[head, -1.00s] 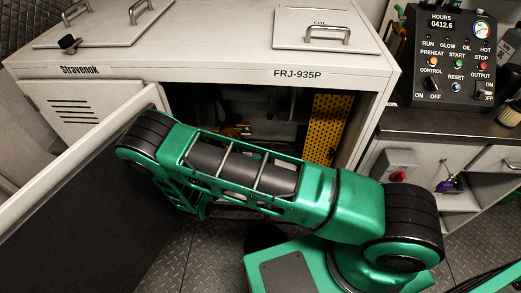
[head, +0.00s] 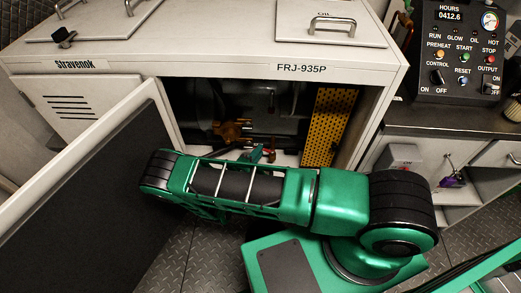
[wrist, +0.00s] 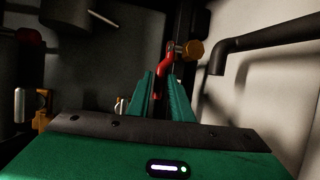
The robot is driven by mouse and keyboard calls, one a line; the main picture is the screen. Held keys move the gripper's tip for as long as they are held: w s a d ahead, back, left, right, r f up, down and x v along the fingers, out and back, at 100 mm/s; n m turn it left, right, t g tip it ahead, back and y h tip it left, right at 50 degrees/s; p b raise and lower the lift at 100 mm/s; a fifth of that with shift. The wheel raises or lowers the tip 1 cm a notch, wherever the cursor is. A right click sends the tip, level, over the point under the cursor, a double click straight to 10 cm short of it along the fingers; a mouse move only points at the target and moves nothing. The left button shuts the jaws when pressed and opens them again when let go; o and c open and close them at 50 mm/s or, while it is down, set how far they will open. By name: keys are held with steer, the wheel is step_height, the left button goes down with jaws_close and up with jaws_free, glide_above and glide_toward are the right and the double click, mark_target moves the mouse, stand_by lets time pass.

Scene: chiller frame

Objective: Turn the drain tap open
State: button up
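The drain tap's red handle (wrist: 163,72) stands upright in the middle of the wrist view, with a brass fitting (wrist: 190,50) just right of its top. My gripper (wrist: 161,88) has its two green fingers close together, one on each side of the handle's lower part. I cannot tell whether they press on it. In the head view my gripper (head: 257,153) is low inside the open cabinet, with a bit of red (head: 270,156) beside it. The rest of the tap is hidden there.
The cabinet door (head: 90,150) stands open at left. A yellow perforated panel (head: 328,125) bounds the opening at right. Brass fittings (head: 232,131) sit left of my gripper. In the wrist view, a dark bent pipe (wrist: 265,42) is at right and another brass fitting (wrist: 42,121) at left.

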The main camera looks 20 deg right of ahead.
steer(key=shift+x, duration=1.5)
jaws_close()
